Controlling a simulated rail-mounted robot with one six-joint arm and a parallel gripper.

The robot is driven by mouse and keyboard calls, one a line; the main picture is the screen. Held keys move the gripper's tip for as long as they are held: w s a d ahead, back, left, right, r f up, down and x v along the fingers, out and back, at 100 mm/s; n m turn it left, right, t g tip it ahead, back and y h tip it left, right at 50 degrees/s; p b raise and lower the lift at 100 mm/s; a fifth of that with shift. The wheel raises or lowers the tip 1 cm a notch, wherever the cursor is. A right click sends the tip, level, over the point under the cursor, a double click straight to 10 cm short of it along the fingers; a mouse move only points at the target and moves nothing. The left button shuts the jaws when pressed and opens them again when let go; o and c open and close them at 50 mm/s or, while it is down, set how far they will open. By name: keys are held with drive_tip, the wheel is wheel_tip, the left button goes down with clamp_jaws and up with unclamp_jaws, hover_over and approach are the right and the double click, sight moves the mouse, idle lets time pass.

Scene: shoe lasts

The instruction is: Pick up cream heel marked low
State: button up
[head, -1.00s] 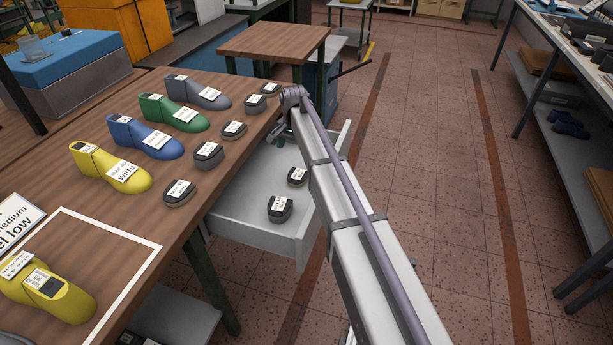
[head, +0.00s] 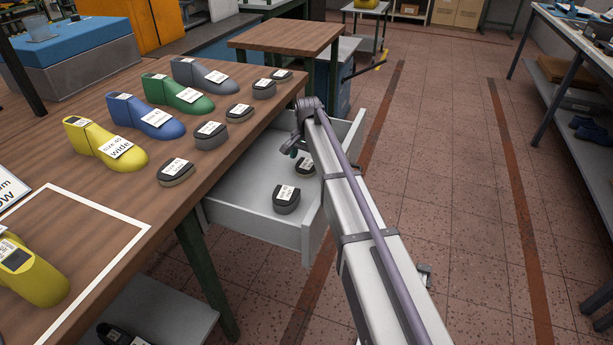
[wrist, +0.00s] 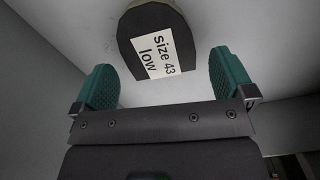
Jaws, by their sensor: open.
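In the wrist view, a heel (wrist: 152,42) with a dark top and a white label reading "size 43 low" lies on a pale surface. A thin pale rim shows at its far edge. It appears to be the farther heel (head: 305,167) in the open drawer, partly hidden by my arm in the head view. My gripper (wrist: 163,66) is open, with one teal finger on each side of the heel's near end and nothing held. In the head view my gripper (head: 292,148) hangs over the drawer, mostly hidden behind the arm.
The grey drawer (head: 238,214) also holds a second dark heel (head: 286,200) nearer the front. Its walls stand around both heels. The wooden table (head: 95,185) carries several labelled heels and coloured lasts, close to the drawer's left side.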

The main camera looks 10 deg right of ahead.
wheel_tip(320, 180, down, 2)
drive_tip(key=shift+f+b, duration=0.25)
drive_tip(key=shift+b, duration=0.2)
drive_tip(key=shift+r, duration=0.25)
drive_tip(key=shift+c, duration=0.2)
drive_tip(key=c, duration=0.9)
